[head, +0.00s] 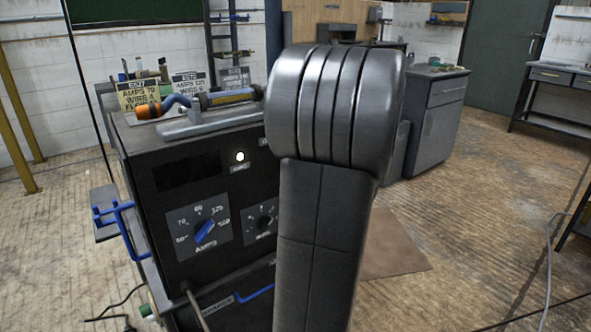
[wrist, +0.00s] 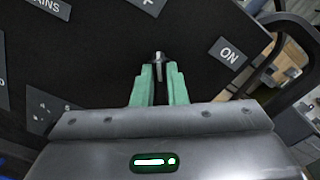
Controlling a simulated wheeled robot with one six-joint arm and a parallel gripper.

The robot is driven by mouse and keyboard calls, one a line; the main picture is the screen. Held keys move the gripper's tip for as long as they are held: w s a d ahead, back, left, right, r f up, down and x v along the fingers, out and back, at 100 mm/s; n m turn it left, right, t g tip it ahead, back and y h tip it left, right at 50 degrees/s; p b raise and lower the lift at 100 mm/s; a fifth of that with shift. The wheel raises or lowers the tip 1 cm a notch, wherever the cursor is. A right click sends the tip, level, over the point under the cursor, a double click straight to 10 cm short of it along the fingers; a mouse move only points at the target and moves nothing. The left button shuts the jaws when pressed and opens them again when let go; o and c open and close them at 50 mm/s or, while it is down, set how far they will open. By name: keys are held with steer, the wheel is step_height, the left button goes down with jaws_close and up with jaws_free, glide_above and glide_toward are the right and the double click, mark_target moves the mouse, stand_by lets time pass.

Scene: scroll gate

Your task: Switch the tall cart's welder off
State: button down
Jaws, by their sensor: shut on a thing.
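The welder (head: 189,252) is a black box at the left of the head view, with a blue amps knob (head: 205,232) and a lit white lamp (head: 240,156). In the wrist view its dark panel (wrist: 110,50) fills most of the picture, tilted. It carries an ON label (wrist: 229,55) and a partly cut-off label ending in "AINS" (wrist: 48,6). My gripper (wrist: 158,69) has its green fingers shut on a small metal switch lever (wrist: 158,57), whose tip shows between them. My arm hides my gripper and the welder's right part in the head view.
A dark curved rail (wrist: 303,40) is close at right in the wrist view. Grey cabinets (head: 436,120) stand behind.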

steer(key=shift+n+b, duration=0.35)
steer(key=shift+n, duration=0.15)
steer(key=c, duration=1.5)
jaws_free()
steer(key=shift+o, duration=0.2)
steer(key=p+v, duration=0.2)
steer(key=v, duration=1.2)
steer(key=shift+a, duration=0.1)
steer(key=b+x, duration=0.2)
steer(key=x, duration=1.2)
steer(key=shift+s, duration=0.15)
